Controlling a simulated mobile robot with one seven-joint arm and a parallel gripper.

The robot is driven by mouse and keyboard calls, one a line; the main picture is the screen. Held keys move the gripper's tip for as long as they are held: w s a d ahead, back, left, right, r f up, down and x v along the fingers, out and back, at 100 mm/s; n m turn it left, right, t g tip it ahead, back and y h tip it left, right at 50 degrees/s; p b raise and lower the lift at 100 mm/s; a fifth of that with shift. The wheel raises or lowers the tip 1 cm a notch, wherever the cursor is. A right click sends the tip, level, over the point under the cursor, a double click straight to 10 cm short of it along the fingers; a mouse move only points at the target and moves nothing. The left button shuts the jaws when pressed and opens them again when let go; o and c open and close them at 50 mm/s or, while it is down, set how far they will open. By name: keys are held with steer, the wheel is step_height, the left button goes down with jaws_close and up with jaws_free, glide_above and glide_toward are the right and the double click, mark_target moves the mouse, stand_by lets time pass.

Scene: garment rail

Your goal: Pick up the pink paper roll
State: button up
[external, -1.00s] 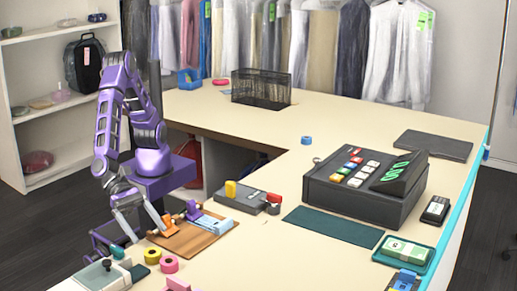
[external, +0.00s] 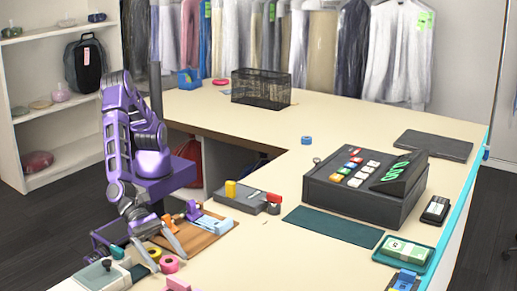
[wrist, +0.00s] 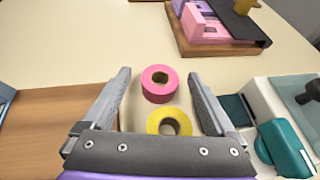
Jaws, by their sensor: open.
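The pink paper roll (wrist: 150,91) lies flat on the counter in the wrist view, ahead of my gripper and roughly between the lines of its fingers. In the external view the pink roll (external: 170,264) is at the front left of the counter. A yellow roll (wrist: 160,120) lies beside it, closer to my gripper. My gripper (wrist: 160,85) is open, with nothing held between its fingers. In the external view my gripper (external: 170,262) is low over the rolls, and a finger partly hides the yellow one.
A wooden board (wrist: 60,112) lies left of my gripper. A teal and white device (wrist: 282,140) stands close on the right. A pink item on a wooden base (wrist: 205,45) is beyond the rolls. Bare counter (wrist: 70,50) lies at the far left.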

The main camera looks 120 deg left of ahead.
steer(key=c, duration=1.4)
